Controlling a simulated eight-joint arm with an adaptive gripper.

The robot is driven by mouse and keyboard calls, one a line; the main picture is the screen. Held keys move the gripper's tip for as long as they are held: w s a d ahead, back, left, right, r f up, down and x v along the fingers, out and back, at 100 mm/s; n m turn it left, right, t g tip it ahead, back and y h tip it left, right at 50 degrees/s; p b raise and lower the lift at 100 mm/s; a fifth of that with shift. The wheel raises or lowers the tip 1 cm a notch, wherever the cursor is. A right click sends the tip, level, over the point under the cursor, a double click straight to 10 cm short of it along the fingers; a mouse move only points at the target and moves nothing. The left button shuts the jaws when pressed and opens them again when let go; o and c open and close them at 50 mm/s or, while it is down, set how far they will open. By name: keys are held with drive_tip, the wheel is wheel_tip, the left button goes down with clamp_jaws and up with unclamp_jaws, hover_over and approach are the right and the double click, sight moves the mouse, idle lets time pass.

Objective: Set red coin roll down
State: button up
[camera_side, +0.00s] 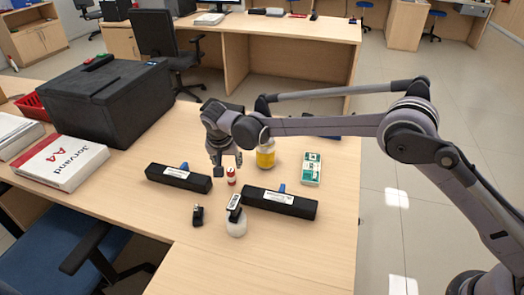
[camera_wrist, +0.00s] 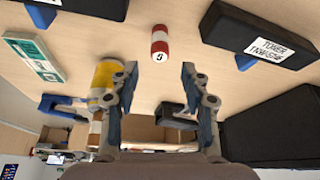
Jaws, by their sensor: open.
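The red coin roll (camera_side: 231,175), red with a white band, stands upright on the wooden counter between two long black blocks. In the wrist view the red coin roll (camera_wrist: 160,43) lies ahead of the fingertips, roughly centred between them, with its white marked end towards the camera. My gripper (camera_side: 228,166) is above and beside the roll in the side view. In the wrist view my gripper (camera_wrist: 158,70) has its two fingers spread with nothing between them, and the roll appears apart from both.
Black blocks with blue tabs stand left (camera_side: 179,178) and right (camera_side: 279,202) of the roll. A yellow jar (camera_side: 265,155) and green-white box (camera_side: 312,168) are behind. A small black item (camera_side: 198,215) and a white round holder (camera_side: 236,228) are in front. The front-right counter is clear.

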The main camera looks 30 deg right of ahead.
drive_tip(key=s+d+r+n+t+y, duration=0.1)
drive_tip(key=s+d+r+n, duration=0.1)
drive_tip(key=s+d+r, duration=0.6)
drive_tip(key=s+d+r+n+y, duration=0.1)
drive_tip(key=s+d+r, duration=0.4)
drive_tip(key=d+r, duration=0.4)
drive_tip(key=s+d+f+n+t, duration=0.1)
drive_tip(key=s+d, duration=0.3)
drive_tip(key=s, duration=0.6)
drive_tip(key=s+d+f+n+t, duration=0.1)
drive_tip(key=s+d, duration=0.3)
drive_tip(key=s, duration=0.6)
drive_tip(key=shift+s+d+f+n, duration=0.3)
drive_tip(key=shift+f+n, duration=0.2)
drive_tip(key=shift+f, duration=0.35)
drive_tip(key=shift+w, duration=0.1)
